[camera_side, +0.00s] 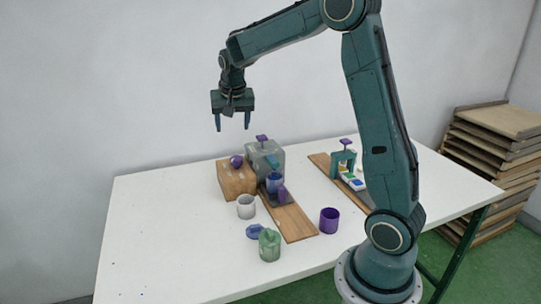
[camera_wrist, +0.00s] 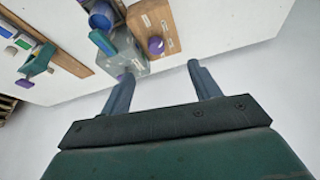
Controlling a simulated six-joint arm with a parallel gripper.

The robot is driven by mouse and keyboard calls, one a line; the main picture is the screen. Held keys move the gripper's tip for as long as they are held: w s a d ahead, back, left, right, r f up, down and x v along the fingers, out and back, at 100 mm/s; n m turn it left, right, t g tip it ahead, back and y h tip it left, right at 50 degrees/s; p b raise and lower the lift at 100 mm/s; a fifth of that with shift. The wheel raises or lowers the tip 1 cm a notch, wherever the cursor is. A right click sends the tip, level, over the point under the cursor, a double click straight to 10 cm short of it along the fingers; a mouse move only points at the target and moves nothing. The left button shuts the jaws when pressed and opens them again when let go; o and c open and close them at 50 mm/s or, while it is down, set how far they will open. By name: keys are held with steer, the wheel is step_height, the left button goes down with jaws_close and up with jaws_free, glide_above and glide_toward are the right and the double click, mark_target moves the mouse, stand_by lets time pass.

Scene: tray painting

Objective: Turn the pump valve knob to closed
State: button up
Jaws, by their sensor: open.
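A wooden box (camera_side: 237,182) stands on the white table with a round purple knob (camera_side: 236,161) on it. In the wrist view the knob (camera_wrist: 156,45) sits on the face of the box (camera_wrist: 152,20), with small pale labels around it, too small to read. I cannot tell which way the knob is set. A grey box (camera_side: 266,158) with a purple piece on top (camera_side: 262,138) stands right beside it. My gripper (camera_side: 232,127) is open and empty, above the wooden box and apart from the knob. Its fingers (camera_wrist: 160,71) also show in the wrist view.
A blue cup (camera_side: 275,183) stands by the grey box on a wooden board (camera_side: 293,222). A white cup (camera_side: 246,207), green pot (camera_side: 269,245), blue piece (camera_side: 255,231) and purple cup (camera_side: 329,220) stand nearby. A teal stand (camera_side: 343,164) is right. The table's left is clear.

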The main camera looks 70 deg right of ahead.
mark_target(236, 158)
steer(key=w+d+f+m, duration=0.1)
steer(key=w+d+f, duration=0.1)
steer(key=d+f, duration=0.1)
steer(key=shift+w+d+f, duration=0.2)
steer(key=shift+d+f, duration=0.1)
steer(key=shift+d, duration=0.35)
steer(key=shift+f+g, duration=0.15)
steer(key=shift+g, duration=0.15)
steer(key=x, duration=1.3)
steer(key=shift+w+d+f, duration=0.1)
steer(key=shift+d+f, duration=0.1)
steer(key=shift+d, duration=0.05)
steer(key=c, duration=1)
